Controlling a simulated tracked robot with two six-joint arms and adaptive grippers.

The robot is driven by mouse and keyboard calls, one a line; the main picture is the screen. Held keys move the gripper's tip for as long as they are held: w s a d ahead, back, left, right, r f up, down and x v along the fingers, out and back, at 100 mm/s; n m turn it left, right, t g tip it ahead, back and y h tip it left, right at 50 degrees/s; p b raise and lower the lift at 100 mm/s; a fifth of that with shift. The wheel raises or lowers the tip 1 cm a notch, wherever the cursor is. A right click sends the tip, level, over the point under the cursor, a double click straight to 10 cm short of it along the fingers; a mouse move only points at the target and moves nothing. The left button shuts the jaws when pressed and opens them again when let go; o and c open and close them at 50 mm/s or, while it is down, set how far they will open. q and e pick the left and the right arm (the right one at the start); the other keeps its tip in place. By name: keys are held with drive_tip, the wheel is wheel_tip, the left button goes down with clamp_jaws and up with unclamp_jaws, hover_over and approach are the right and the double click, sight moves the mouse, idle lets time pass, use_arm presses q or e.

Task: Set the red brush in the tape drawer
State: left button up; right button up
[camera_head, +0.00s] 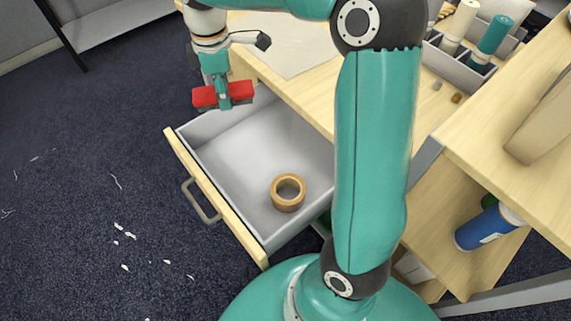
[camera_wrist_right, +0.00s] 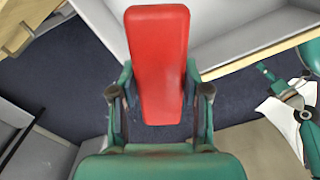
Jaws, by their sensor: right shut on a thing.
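The red brush (camera_head: 207,97) is held in my right gripper (camera_head: 226,100), above the far left corner of the open drawer in the head view. In the right wrist view the red brush (camera_wrist_right: 158,60) stands between the two fingers of my right gripper (camera_wrist_right: 160,105), which are shut on it. The tape drawer (camera_head: 232,152) is pulled out, with a grey inside and a wooden front. A tan roll of tape (camera_head: 288,192) lies in it towards the near right. The brush is apart from the drawer floor. My left gripper is not in view.
The drawer's left and far floor is bare. A wooden desk top (camera_head: 315,95) lies to the right, with a grey organiser (camera_head: 462,62) holding rolls or bottles. A blue bottle (camera_head: 484,229) lies on a lower shelf. The drawer handle (camera_head: 200,202) sticks out over the dark carpet.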

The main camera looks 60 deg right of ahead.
sight(245, 152)
drive_tip(key=shift+s+d+f+n, duration=0.1)
drive_tip(key=shift+s+d+n, duration=0.2)
drive_tip(key=shift+s+d, duration=0.15)
drive_tip(key=shift+s+d+f, duration=0.1)
drive_tip(key=shift+s+f, duration=0.05)
drive_tip(key=shift+s, duration=0.05)
use_arm(q)
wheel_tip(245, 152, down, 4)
drive_tip(key=b, duration=0.2)
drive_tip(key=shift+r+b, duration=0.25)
drive_tip(key=shift+b, duration=0.15)
use_arm(e)
wheel_tip(245, 152, down, 19)
drive_tip(key=shift+f, duration=0.15)
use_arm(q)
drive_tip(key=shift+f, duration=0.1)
use_arm(e)
drive_tip(key=shift+f, duration=0.1)
drive_tip(key=o, duration=1.2)
